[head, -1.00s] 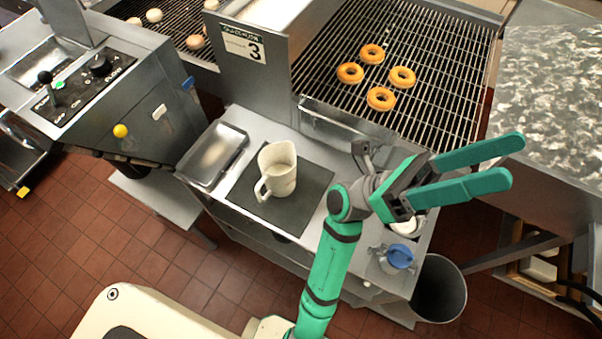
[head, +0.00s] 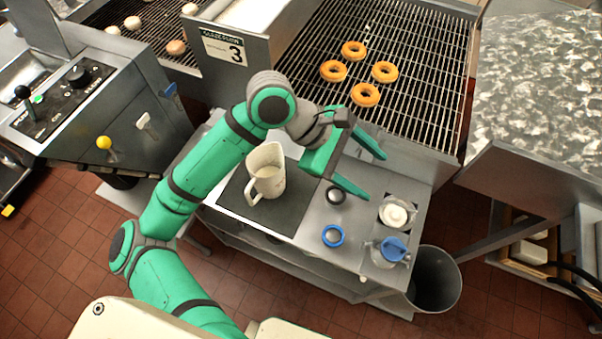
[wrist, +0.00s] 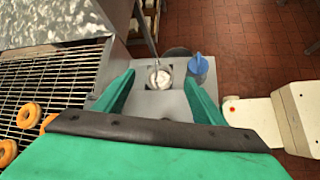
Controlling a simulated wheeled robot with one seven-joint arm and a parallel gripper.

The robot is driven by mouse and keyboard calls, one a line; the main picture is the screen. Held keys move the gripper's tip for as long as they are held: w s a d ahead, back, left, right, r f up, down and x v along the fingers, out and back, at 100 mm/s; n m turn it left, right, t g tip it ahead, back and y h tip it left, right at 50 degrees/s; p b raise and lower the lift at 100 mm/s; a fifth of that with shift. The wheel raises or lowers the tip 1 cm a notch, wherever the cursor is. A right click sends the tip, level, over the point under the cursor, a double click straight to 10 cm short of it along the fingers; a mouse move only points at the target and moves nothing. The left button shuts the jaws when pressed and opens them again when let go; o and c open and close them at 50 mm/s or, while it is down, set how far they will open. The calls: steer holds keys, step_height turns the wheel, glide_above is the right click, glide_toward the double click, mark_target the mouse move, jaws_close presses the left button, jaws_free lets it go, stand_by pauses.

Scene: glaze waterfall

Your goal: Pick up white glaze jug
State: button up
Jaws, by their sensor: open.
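The white glaze jug (head: 267,178) stands upright on a dark mat (head: 289,207) on the steel side table, its handle toward the lower left in the head view. My gripper (head: 376,176) is open and empty, to the right of the jug and apart from it, with its fingers pointing right. My arm passes just above and left of the jug in the head view. In the wrist view my gripper (wrist: 158,95) is open, with a white-topped container (wrist: 160,77) showing between and beyond the fingers. The jug does not show in the wrist view.
A blue-lidded container (head: 391,250), a white-topped container, a blue ring (head: 333,236) and a dark round item (head: 336,195) sit on the table's right part. Several doughnuts (head: 365,94) lie on the wire conveyor (head: 415,60) behind. A bin (head: 435,280) stands at right.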

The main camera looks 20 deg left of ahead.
steer(key=s+a+f+y, duration=0.1)
steer(key=a+f+y, duration=0.1)
steer(key=a, duration=0.6)
steer(key=s+a+f+g+y, duration=0.1)
steer(key=a+y, duration=0.3)
steer(key=a, duration=0.4)
steer(key=s+a+f+y, duration=0.3)
steer(key=a, duration=0.6)
steer(key=shift+f+n, duration=0.3)
steer(key=shift+n, duration=0.1)
glide_above(256, 197)
step_height(256, 197, down, 5)
steer(key=shift+w+a+f, duration=0.1)
steer(key=shift+a+f, duration=0.05)
steer(key=shift+s+d+f, duration=0.1)
steer(key=shift+d+f, duration=0.05)
steer(key=shift+f, duration=1)
steer(key=shift+s+d+f, duration=0.1)
steer(key=shift+f, duration=1.65)
jaws_close()
steer(key=shift+r, duration=0.2)
